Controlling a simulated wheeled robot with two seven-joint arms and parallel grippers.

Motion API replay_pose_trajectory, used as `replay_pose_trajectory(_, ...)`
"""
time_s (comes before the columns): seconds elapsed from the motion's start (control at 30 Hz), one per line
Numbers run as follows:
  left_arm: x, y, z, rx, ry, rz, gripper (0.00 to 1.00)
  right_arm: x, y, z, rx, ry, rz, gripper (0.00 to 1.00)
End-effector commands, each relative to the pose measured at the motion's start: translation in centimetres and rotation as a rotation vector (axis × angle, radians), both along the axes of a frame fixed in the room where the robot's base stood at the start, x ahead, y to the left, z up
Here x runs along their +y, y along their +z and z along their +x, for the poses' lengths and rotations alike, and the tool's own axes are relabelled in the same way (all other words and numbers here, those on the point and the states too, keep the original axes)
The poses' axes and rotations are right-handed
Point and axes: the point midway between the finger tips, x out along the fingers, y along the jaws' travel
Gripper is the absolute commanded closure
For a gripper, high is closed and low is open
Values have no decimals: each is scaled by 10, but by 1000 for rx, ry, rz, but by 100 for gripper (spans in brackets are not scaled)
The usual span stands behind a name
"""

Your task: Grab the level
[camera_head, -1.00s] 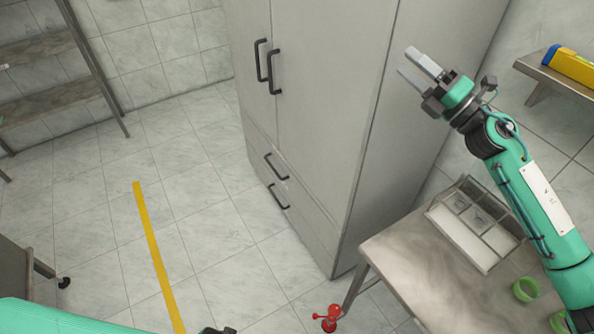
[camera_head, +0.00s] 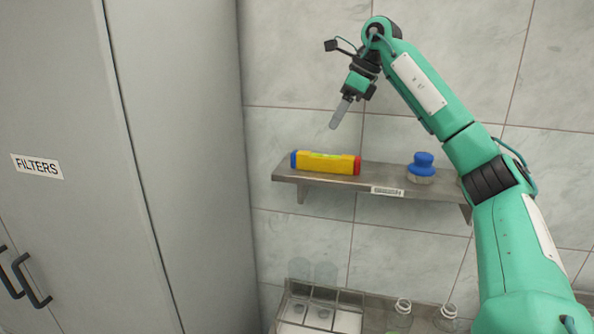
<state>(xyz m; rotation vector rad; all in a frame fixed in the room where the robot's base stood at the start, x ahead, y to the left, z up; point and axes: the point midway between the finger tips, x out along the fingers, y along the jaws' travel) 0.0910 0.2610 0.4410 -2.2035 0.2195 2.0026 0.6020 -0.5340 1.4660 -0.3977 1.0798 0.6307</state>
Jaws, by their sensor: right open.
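The level (camera_head: 327,163) is a yellow bar with a blue end on the left and a red end on the right. It lies lengthwise on the left part of a metal wall shelf (camera_head: 290,178). My right gripper (camera_head: 337,118) is open and empty, above the level and apart from it, with its fingers pointing down and a little left. The fingers overlap from this side, so the gap between them is hard to see. My left gripper is not in view.
A blue-topped object (camera_head: 422,165) stands on the shelf right of the level. A tall grey cabinet (camera_head: 190,150) marked FILTERS fills the left. Below, a table holds a compartment tray (camera_head: 317,317) and clear bottles (camera_head: 401,313). The shelf between level and blue-topped object is clear.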

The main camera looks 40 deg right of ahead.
Motion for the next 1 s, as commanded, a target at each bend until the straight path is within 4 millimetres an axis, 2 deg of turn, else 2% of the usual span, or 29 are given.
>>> replay_pose_trajectory(0.07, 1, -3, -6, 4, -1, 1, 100, -15, 6, -11, 21, -23, -20, 47)
replay_pose_trajectory(0.17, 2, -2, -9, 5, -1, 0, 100, -22, 5, -16, 38, -35, -32, 47)
replay_pose_trajectory(0.5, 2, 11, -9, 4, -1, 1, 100, -8, -51, 2, 44, -34, -35, 47)
replay_pose_trajectory(0.6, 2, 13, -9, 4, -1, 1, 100, -5, -63, 6, 41, -35, -34, 47)
replay_pose_trajectory(0.77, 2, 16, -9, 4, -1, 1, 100, -2, -71, 9, 40, -34, -32, 47)
replay_pose_trajectory(1.0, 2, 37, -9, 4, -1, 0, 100, 0, -94, 19, 42, -34, -32, 47)
